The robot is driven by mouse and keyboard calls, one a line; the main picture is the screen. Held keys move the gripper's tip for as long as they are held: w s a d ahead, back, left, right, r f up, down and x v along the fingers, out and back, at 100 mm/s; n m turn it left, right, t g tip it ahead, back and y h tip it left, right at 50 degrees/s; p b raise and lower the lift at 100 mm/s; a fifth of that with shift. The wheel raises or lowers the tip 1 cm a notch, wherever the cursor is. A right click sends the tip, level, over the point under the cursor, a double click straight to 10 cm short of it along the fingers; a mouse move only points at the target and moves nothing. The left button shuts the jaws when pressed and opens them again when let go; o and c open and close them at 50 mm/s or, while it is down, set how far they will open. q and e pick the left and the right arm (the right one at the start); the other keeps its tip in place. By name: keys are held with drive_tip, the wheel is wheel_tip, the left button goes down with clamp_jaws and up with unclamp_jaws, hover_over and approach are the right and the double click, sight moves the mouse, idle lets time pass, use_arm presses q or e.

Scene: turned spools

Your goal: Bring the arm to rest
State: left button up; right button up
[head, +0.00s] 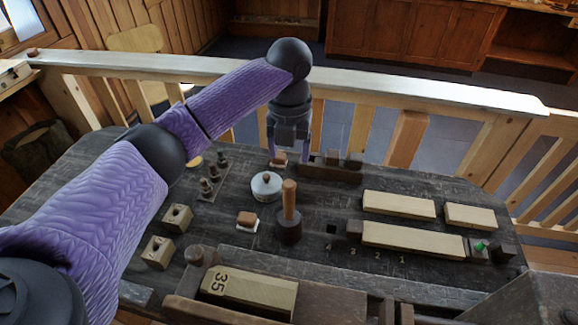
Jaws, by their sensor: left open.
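My left arm reaches in from the left across the table, with purple links and black joints. My left gripper (289,150) points down at the far side of the table, its two fingers apart. I see nothing clearly held between the fingers. My right gripper does not show.
The dark table (330,215) holds a lidded white pot (266,186), a wooden mallet (289,215), pale planks (412,240), drilled blocks (158,252) and a dark rack (330,172). A railing (380,92) runs behind. Bare tabletop shows around the mallet.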

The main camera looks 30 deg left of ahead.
use_arm(q)
drive_tip(key=shift+r, duration=0.45)
